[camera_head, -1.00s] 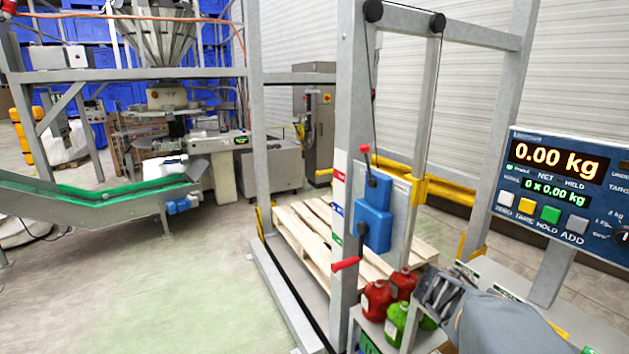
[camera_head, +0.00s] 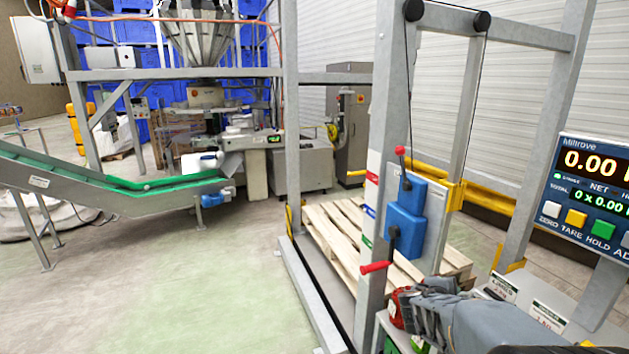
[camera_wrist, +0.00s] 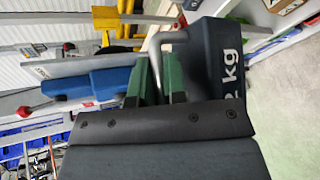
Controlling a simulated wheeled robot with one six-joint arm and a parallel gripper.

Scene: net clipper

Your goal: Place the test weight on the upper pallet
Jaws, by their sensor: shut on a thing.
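The test weight (camera_wrist: 218,68) is a dark block with a grey bar handle and white "kg" lettering, at the upper right of the wrist view. My gripper (camera_wrist: 160,75) is shut on its handle, with green pads on either side. In the head view my gripper (camera_head: 408,305) is at the lower right, in front of the lift frame, and I cannot make out the weight there. A wooden pallet (camera_head: 325,238) lies low behind the frame's front post, which hides part of it. I cannot tell an upper pallet from a lower one.
The grey post (camera_head: 378,180) carries a blue box with red-knobbed levers (camera_head: 405,210), close to my gripper. A red container (camera_head: 397,312) is just beside the gripper. A scale display (camera_head: 597,195) reads zero at right.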

